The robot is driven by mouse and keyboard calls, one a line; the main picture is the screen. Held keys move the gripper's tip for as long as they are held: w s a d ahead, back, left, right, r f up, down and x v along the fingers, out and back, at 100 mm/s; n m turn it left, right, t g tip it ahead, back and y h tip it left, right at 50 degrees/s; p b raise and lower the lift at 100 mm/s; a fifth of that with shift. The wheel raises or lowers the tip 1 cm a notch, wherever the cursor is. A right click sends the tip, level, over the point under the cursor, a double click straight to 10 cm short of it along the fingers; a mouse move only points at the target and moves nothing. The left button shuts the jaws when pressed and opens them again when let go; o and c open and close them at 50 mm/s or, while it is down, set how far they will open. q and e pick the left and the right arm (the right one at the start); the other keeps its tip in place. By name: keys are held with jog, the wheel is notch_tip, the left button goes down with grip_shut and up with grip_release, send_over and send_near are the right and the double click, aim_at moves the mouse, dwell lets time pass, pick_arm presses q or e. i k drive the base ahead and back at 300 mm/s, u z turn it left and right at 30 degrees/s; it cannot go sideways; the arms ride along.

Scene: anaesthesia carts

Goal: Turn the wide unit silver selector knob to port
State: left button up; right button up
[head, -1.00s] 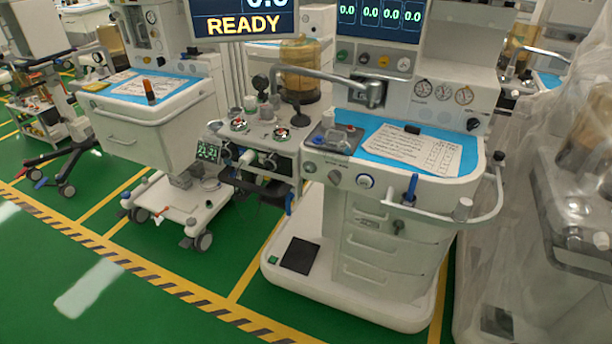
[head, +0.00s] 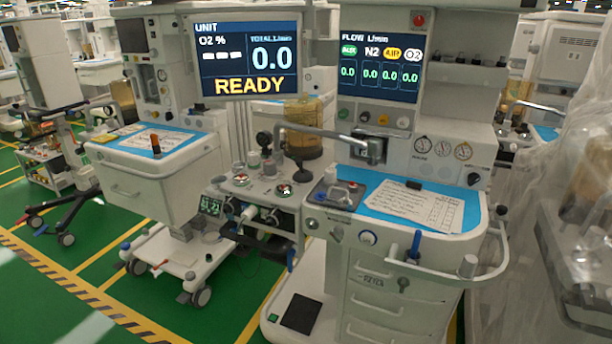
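The wide white anaesthesia unit (head: 440,260) stands right of centre, with a blue worktop. Neither of my grippers is in view, and nothing touches the knobs.
A rail (head: 440,275) curves round the unit's front right. A narrower white cart (head: 155,165) stands at left. A module with dials (head: 250,205) sits between them. Plastic sheeting (head: 540,180) covers equipment at right. Green floor (head: 120,265) is open at front left.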

aim_at(338, 232)
jog(key=z, duration=0.5)
jog(key=k, duration=0.6)
jog(key=u, duration=0.15)
jog(key=i, duration=0.5)
jog(key=u, duration=0.85)
jog(key=i, duration=1)
jog(key=z, duration=0.8)
jog(key=i, duration=0.55)
jog(key=k, duration=1.7)
jog(key=z, duration=0.55)
